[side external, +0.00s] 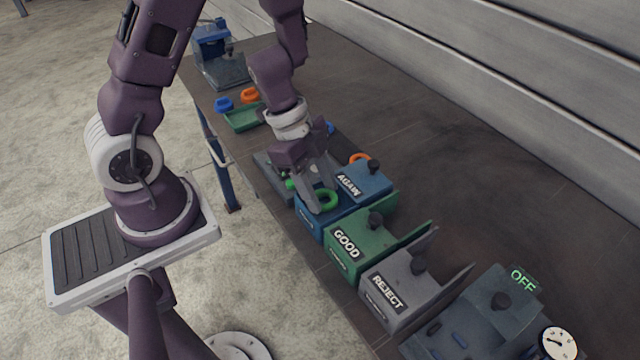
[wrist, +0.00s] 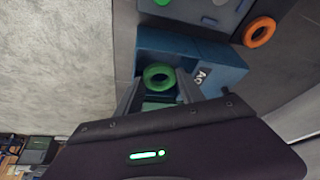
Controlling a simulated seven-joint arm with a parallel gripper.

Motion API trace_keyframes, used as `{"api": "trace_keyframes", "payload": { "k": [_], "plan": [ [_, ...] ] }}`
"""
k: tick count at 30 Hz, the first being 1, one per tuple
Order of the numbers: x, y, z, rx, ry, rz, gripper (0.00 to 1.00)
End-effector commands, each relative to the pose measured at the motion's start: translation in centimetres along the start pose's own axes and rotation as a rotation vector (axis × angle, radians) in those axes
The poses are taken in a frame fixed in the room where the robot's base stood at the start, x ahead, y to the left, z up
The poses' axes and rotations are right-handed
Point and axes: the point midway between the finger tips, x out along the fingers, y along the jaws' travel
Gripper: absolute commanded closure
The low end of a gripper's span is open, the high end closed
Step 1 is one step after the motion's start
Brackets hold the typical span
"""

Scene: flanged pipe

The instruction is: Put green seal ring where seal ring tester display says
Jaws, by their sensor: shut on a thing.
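My gripper (side external: 322,203) is shut on the green seal ring (side external: 333,193). The wrist view shows the ring (wrist: 158,88) between the two fingers, over the blue AGAIN bin (side external: 368,182). I cannot tell whether the ring touches the bin. The green GOOD bin (side external: 350,252) and the grey REJECT bin (side external: 395,298) stand to the lower right of the AGAIN bin. The dark grey machine at the lower right, apparently the tester (side external: 480,318), has a display (side external: 523,281) reading OFF in green.
A grey tray (side external: 266,168) lies beyond the AGAIN bin, with an orange ring (side external: 360,158) nearby. Farther back are a green tray (side external: 243,118), blue and orange rings, and a blue-grey machine (side external: 218,60). A round gauge (side external: 559,344) is by the tester. The table's right side is clear.

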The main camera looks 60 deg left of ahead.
Motion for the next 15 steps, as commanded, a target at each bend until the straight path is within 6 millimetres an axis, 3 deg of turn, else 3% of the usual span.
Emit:
{"api": "trace_keyframes", "payload": {
  "k": [15],
  "plan": [
    [1.3, 0.1, 0.6, -0.001, -0.002, 0.005, 0.99]
  ]
}}
